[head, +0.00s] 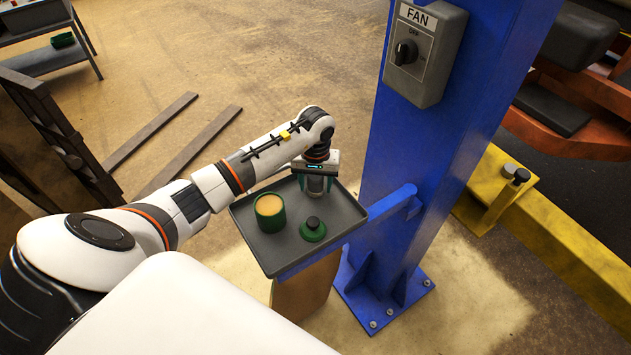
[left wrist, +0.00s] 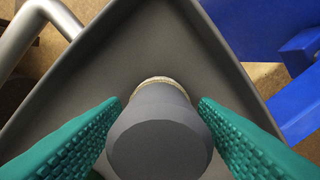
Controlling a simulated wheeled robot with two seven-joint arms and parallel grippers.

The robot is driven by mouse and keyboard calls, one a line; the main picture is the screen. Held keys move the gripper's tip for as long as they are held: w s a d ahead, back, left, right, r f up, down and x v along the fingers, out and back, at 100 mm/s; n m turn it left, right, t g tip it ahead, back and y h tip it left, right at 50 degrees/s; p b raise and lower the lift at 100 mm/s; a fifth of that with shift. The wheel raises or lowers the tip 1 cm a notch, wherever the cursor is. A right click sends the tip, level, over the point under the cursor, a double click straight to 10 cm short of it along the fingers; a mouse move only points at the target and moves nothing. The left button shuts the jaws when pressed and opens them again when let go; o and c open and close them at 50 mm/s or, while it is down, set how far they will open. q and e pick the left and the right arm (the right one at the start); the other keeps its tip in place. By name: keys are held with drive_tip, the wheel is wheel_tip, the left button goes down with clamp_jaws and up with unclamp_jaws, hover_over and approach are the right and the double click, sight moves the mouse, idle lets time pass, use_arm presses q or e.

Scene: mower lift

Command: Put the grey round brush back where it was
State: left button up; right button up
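The grey round brush (left wrist: 160,140) stands upright, its grey handle end toward the left wrist camera and a pale bristle ring at its far end. In the head view the brush (head: 315,185) is at the back corner of the grey tray (head: 344,216). My left gripper (head: 317,180) reaches down over it; in the left wrist view its teal fingers (left wrist: 160,112) lie close along both sides of the handle and look shut on it. Whether the bristles touch the tray is hard to tell. My right gripper is not in view.
A green tin with tan contents (head: 270,212) and a green round piece with a black knob (head: 313,229) stand on the tray. A blue post (head: 420,150) with a FAN switch box (head: 425,55) rises close to the right. A yellow beam (head: 560,230) lies beyond.

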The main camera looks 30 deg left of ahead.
use_arm(q)
drive_tip(key=shift+o, duration=0.3)
drive_tip(key=shift+r, duration=0.1)
drive_tip(key=shift+r, duration=0.15)
wheel_tip(320, 180, up, 11)
drive_tip(key=b, duration=0.4)
drive_tip(key=shift+f, duration=0.2)
drive_tip(key=shift+r, duration=0.55)
